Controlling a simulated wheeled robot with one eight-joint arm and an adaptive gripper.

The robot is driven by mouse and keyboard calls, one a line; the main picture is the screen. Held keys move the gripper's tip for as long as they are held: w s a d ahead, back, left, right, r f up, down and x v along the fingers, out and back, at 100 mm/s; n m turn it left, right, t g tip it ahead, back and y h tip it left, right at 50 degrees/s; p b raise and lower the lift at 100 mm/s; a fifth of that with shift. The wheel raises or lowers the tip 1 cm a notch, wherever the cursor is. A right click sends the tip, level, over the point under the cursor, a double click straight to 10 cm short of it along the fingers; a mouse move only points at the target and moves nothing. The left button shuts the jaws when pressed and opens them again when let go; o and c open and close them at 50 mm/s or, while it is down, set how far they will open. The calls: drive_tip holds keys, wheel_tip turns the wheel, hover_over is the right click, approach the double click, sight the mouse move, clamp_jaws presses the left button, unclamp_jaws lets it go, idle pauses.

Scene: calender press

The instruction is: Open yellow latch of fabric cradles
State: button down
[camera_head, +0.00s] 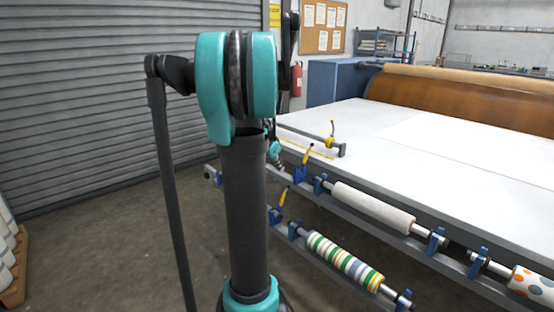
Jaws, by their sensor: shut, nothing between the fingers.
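The upper fabric cradle has a blue bracket (299,175) with a yellow latch (307,156) standing up and tilted right. The lower cradle has another blue bracket (275,216) with a yellow latch (283,197), also tilted upward. My gripper (281,162) shows small and partly hidden behind my own arm, just left of the upper yellow latch. It looks shut and empty. I cannot tell whether it touches the latch or bracket.
A white roll (373,207) and a striped roll (343,262) lie in the cradles along the white press table (400,150). Grey floor (110,240) is clear at left.

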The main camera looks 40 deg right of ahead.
wheel_tip(320, 180, up, 4)
drive_tip(key=n+g+h, duration=0.1)
drive_tip(key=h, duration=0.1)
hover_over(283, 196)
drive_tip(key=a, duration=0.3)
wheel_tip(283, 196, down, 7)
drive_tip(key=x, duration=1)
drive_tip(key=shift+s, duration=0.2)
drive_tip(key=shift+s+a+r, duration=0.1)
drive_tip(key=shift+a+r, duration=0.1)
drive_tip(key=shift+a, duration=0.45)
drive_tip(key=shift+s+a+r, duration=0.1)
drive_tip(key=shift+a+r, duration=0.1)
drive_tip(key=shift+a, duration=0.55)
drive_tip(key=shift+a+r, duration=0.15)
drive_tip(key=shift+a, duration=0.3)
drive_tip(key=shift+a+r, duration=0.2)
drive_tip(key=shift+a, duration=0.05)
